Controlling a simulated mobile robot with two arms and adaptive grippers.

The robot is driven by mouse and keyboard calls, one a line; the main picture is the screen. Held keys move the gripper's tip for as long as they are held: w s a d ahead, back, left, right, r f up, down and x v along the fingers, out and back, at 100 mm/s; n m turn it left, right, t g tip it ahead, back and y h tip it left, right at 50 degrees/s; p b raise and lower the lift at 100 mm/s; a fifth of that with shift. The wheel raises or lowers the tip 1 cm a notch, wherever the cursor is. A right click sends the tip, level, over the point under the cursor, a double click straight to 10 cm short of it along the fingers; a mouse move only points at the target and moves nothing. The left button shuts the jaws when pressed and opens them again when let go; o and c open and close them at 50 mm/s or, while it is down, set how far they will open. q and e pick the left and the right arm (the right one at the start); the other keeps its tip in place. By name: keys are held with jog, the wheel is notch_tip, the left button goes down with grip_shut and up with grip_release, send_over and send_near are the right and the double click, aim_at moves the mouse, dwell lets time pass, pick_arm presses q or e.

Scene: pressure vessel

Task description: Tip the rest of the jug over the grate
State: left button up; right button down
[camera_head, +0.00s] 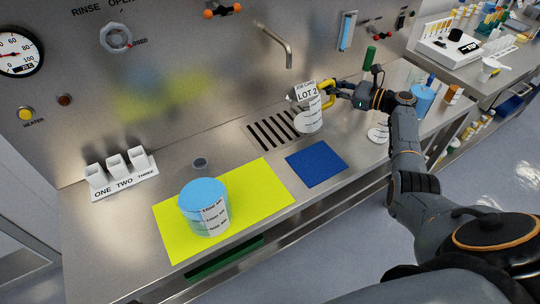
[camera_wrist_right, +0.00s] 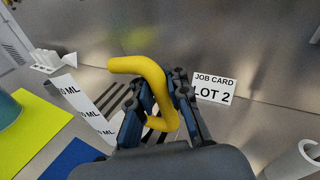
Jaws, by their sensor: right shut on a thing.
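The jug (camera_head: 309,121) is a pale, see-through vessel with printed scale strips and a yellow handle (camera_head: 328,88). It is at the right end of the slotted grate (camera_head: 268,136), close above or on the steel counter; I cannot tell which. It looks roughly upright, and its contents are not clear. My right gripper (camera_head: 332,91) is shut on the yellow handle, which also shows between the fingers in the right wrist view (camera_wrist_right: 151,80). Grate slots show behind the fingers there. My left gripper is not in view.
A blue-topped beaker (camera_head: 205,208) stands on a yellow mat (camera_head: 262,187). A blue mat (camera_head: 317,164) lies before the grate. A LOT 2 job card (camera_wrist_right: 215,89) is at the back. A spout (camera_head: 287,50) hangs above; a blue container (camera_head: 422,98) stands right.

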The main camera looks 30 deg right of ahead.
jog(key=shift+d+f+m+t+y+b, duration=0.3)
jog(key=shift+d+f+m+y+b, duration=0.1)
jog(key=shift+d+f+m+b, duration=0.3)
jog(key=shift+d+r+m+b, duration=0.15)
jog(key=shift+r+m+b, duration=0.05)
jog(key=shift+m+b, duration=0.1)
jog(key=shift+w+r, duration=0.1)
jog(key=shift+r, duration=0.1)
jog(key=shift+r+p, duration=0.25)
jog(key=shift+p, duration=0.15)
notch_tip(320, 180, up, 3)
jog(key=p, duration=0.2)
jog(key=shift+f+p, duration=0.15)
jog(key=shift+p, duration=0.2)
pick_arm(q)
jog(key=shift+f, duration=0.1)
pick_arm(e)
jog(key=shift+f, duration=0.1)
